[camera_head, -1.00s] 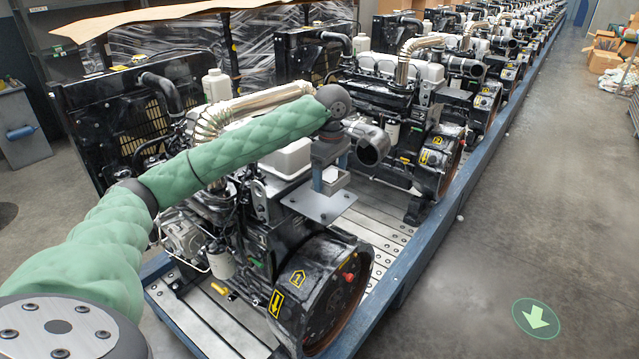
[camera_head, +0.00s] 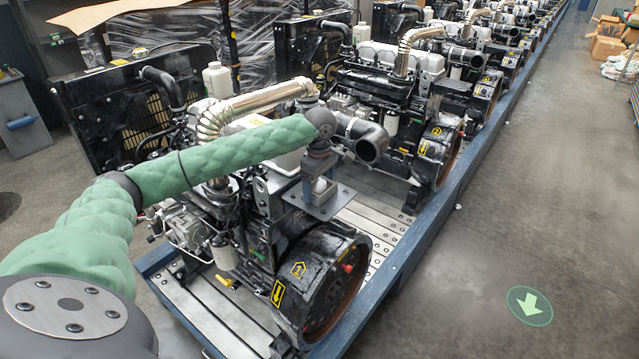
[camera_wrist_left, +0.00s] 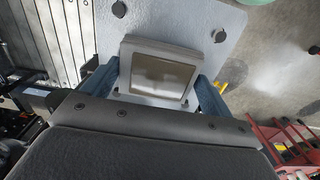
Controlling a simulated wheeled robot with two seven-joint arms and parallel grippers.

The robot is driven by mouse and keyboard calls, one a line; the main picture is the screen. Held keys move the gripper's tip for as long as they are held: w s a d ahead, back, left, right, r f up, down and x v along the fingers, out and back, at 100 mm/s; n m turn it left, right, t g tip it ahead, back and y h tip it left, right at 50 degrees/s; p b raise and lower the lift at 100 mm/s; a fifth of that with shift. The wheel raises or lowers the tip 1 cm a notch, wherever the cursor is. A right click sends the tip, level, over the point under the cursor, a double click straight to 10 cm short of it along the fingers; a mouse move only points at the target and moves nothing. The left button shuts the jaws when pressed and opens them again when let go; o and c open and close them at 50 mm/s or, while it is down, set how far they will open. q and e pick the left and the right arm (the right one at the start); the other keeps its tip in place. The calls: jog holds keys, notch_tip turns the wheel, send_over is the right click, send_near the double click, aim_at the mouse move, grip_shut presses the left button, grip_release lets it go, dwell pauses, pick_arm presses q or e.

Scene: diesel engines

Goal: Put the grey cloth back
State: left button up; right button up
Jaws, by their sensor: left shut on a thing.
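My left gripper (camera_head: 322,183) points down over the nearest engine (camera_head: 240,190). In the left wrist view its two blue-grey fingers (camera_wrist_left: 158,72) are shut on the sides of a square grey block (camera_wrist_left: 160,50) with a brownish, smooth top. The block also shows small in the head view (camera_head: 325,190). It is at or just over a flat grey plate (camera_head: 321,212) above the engine's flywheel housing; I cannot tell if they touch. The plate shows pale with dark round spots in the left wrist view (camera_wrist_left: 215,15). I cannot make out a grey cloth. My right gripper is not in view.
Several diesel engines stand in a row on a blue-edged slatted platform (camera_head: 395,275). A silver exhaust pipe (camera_head: 255,103) and black elbow pipe (camera_head: 368,147) are close to my left arm.

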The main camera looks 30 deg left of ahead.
aim_at(320, 187)
pick_arm(q)
jog(key=o, duration=0.7)
jog(key=shift+r+b, duration=0.4)
jog(key=shift+r, duration=0.15)
notch_tip(320, 187, up, 8)
jog(key=b, duration=0.3)
jog(key=shift+f, duration=0.2)
notch_tip(320, 187, up, 3)
jog(key=shift+r+b, duration=0.2)
jog(key=shift+b, duration=0.3)
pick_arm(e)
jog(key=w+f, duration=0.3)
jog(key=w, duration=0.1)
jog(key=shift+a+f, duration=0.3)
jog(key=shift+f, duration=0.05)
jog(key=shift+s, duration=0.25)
